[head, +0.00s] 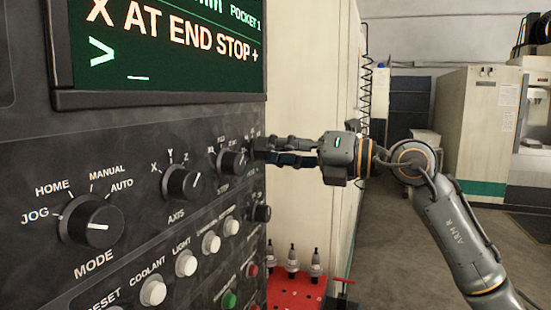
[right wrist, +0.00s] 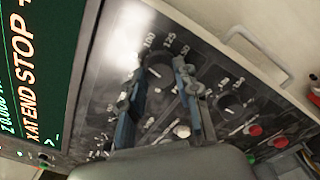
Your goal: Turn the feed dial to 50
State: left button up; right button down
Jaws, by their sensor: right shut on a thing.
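The feed dial (right wrist: 158,76) is a dark round knob on the control panel, with 100, 125 and 150 legible around it in the right wrist view. Its name label and pointer setting are not clear. My right gripper (right wrist: 155,80) has one finger on each side of the knob and is shut on it. In the head view my right gripper (head: 259,150) reaches in from the right to the panel's right edge, and its fingers hide most of this dial. My left gripper is not in view.
The mode dial (head: 91,221), axis dial (head: 183,183) and step dial (head: 232,161) line the panel. Another dial (head: 261,213) sits below my gripper. The screen (head: 165,50) reads "X AT END STOP +". A red rack (head: 295,291) with tool holders stands below.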

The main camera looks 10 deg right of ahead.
jog(key=n+b, duration=0.1)
jog(key=n, duration=0.1)
jog(key=n+b, duration=0.1)
jog(key=n, duration=0.2)
jog(key=shift+f+n, duration=0.2)
jog(key=shift+n, duration=0.1)
jog(key=n+b, duration=0.1)
jog(key=n, duration=0.3)
jog(key=shift+n, duration=0.3)
jog(key=c, duration=1)
grip_release()
jog(key=shift+r, duration=0.1)
jog(key=shift+o, duration=0.2)
jog(key=v, duration=1.2)
